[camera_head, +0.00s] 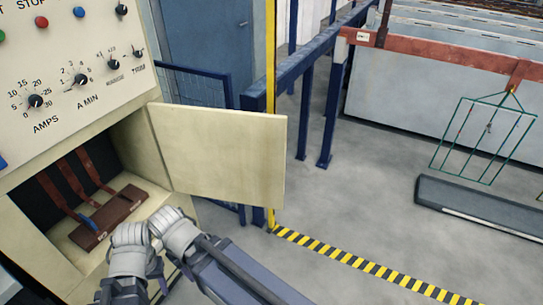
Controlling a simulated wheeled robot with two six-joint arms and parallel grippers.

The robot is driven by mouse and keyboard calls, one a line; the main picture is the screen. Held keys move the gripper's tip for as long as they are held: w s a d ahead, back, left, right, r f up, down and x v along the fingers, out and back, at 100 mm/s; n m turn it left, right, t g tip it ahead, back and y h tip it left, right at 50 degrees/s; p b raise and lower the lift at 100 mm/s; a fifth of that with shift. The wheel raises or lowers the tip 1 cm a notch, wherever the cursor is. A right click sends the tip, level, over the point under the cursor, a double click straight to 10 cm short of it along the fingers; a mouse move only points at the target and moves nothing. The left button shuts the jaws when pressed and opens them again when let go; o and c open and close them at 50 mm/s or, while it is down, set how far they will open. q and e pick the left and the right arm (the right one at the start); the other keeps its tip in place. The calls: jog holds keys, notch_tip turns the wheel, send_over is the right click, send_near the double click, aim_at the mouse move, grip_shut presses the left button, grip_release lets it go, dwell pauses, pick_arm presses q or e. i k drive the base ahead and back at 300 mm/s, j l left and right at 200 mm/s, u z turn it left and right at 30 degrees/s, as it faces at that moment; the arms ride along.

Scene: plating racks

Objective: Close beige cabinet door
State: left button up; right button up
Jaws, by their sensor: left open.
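The beige cabinet door (222,150) stands wide open, swung out to the right of the beige cabinet (95,135). Its hinge side is at the cabinet's right edge, and its free edge is toward the aisle. The opening below the control panel is exposed, with a reddish-brown block (108,217) and brown straps inside. My grey jointed arm reaches up from the bottom, in front of the opening's lower right. My left gripper (130,287) is low at the bottom edge, below and left of the door and apart from it. Its fingertips are not clear. My right gripper is not seen.
The control panel (70,50) with knobs and buttons is above the opening. Behind the door are a yellow post (270,60), blue railing (208,88) and a blue-grey door. The grey floor (350,215) to the right is open, with a yellow-black stripe (365,265).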

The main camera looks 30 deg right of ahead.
aim_at(239, 157)
jog(key=z, duration=1.9)
jog(key=i+z, duration=0.3)
jog(key=i, duration=3.25)
jog(key=l+u, duration=0.1)
jog(key=u, duration=4.1)
jog(key=k+l+u, duration=0.1)
